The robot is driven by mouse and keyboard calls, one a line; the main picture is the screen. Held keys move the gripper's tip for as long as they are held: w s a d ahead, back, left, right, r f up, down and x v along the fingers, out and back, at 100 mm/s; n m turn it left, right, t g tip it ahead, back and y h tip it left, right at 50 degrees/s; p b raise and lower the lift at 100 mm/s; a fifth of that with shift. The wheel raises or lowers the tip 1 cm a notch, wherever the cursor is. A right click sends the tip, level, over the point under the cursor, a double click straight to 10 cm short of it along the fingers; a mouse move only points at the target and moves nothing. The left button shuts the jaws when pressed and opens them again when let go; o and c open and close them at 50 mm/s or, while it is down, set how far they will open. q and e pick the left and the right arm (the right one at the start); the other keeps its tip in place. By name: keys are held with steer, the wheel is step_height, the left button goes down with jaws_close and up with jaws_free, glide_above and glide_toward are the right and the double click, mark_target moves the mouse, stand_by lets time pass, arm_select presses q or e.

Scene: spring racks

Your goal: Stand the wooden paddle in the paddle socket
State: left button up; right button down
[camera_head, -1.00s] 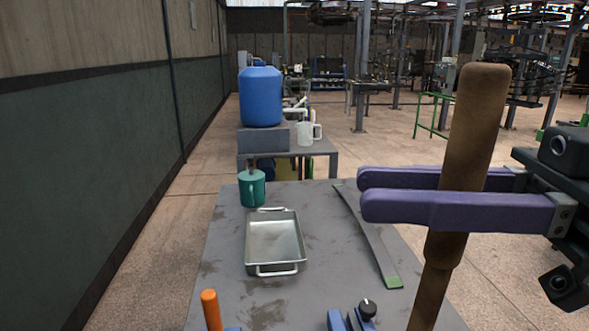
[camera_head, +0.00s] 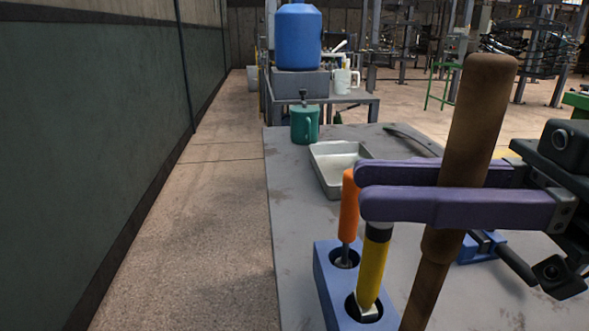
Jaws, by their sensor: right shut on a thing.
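The wooden paddle (camera_head: 472,130) is brown with a thick round handle. My right gripper (camera_head: 415,188), with purple fingers, is shut around the handle and holds it nearly upright, its top leaning slightly right. The paddle's lower end runs out of the bottom of the picture. A blue block (camera_head: 330,283) with round holes stands on the table at the bottom centre. An orange-handled tool (camera_head: 349,205) and a yellow-handled tool (camera_head: 372,270) stand in two of its holes. I cannot tell whether the paddle's socket shows. My left gripper is not in view.
A blue barrel (camera_head: 298,37) and white mug (camera_head: 341,80) stand farther back. The floor at left is clear.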

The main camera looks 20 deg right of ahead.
mark_target(431, 256)
steer(key=shift+r, duration=0.1)
steer(key=shift+p, duration=0.4)
steer(key=shift+f+b, duration=1.35)
steer(key=shift+f, duration=1.1)
steer(key=shift+p, duration=0.35)
steer(key=shift+f, duration=0.1)
steer(key=shift+f, duration=0.1)
